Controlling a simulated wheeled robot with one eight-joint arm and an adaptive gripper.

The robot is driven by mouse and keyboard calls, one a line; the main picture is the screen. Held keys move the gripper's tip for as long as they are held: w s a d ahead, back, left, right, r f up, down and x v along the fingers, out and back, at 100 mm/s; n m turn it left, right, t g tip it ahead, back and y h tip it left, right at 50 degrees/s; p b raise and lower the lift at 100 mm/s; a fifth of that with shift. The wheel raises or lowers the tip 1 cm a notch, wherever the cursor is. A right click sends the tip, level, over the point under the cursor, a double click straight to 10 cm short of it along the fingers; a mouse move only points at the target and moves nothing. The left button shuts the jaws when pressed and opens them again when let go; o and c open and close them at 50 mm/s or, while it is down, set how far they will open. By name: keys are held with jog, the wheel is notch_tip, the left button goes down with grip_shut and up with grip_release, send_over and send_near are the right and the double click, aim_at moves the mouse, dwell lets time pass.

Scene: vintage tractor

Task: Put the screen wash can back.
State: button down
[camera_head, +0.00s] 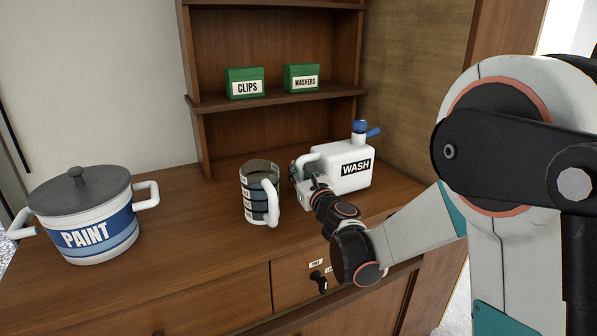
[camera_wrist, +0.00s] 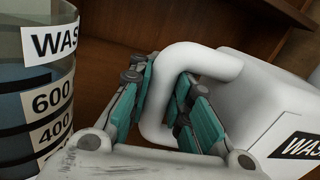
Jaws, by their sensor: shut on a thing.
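My gripper (camera_head: 302,172) is at the can's left end. In the wrist view my gripper's teal fingers (camera_wrist: 163,92) are either side of the can's white loop handle (camera_wrist: 205,60) and shut on it. The can's body (camera_wrist: 280,105) shows at the right there. My arm hides part of the can's lower left in the head view.
A clear measuring jug (camera_head: 259,192) stands close left of the can and my gripper; its scale shows in the wrist view (camera_wrist: 45,100). A lidded paint pot (camera_head: 85,220) is far left. Green CLIPS (camera_head: 244,83) and WASHERS (camera_head: 301,78) boxes sit on the shelf. Counter between pot and jug is clear.

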jog(key=shift+f+b, duration=0.45)
jog(key=shift+f, duration=0.15)
jog(key=c, duration=1.4)
grip_release()
jog(key=shift+s, duration=0.1)
jog(key=v, duration=1.2)
